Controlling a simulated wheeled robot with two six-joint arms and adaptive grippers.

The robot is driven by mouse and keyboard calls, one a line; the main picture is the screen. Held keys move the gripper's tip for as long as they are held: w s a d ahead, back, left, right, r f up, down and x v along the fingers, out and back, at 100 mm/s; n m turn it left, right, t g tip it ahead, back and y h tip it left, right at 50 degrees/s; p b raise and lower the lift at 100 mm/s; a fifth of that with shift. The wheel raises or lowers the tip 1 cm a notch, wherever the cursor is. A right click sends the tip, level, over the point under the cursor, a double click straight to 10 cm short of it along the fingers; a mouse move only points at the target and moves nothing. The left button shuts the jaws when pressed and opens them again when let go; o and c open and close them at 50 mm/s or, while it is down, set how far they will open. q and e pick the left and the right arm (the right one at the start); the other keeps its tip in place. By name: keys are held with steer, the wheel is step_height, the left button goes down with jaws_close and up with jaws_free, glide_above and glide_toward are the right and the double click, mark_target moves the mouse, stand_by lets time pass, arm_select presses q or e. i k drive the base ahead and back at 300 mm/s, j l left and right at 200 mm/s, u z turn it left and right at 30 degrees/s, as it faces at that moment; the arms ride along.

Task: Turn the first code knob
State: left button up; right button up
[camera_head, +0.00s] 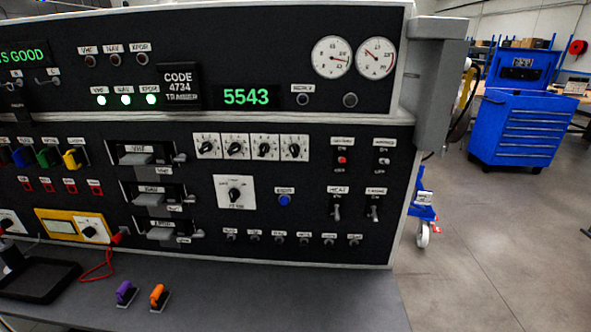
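The first code knob (207,147) is the leftmost in a row of white-plated black knobs on the upright black panel. Beside it sit the second knob (236,147), the third knob (265,147) and the fourth knob (294,148). Above them a display (247,97) reads 5543 in green. Nothing covers the knobs. Neither of my grippers can be made out in the head view.
A larger white-plated knob (235,192) and a blue button (284,200) sit below the row. Slide-in units (150,159) project at its left. The grey bench (270,300) holds a purple piece (125,293), an orange piece (158,297) and a dark tray (40,281).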

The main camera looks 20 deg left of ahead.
mark_target(207, 147)
steer(key=k+l+u, duration=0.2)
steer(key=u, duration=0.25)
steer(key=k+l+u, duration=0.15)
steer(key=u, duration=0.35)
steer(key=k+u, duration=0.25)
steer(key=u, duration=0.2)
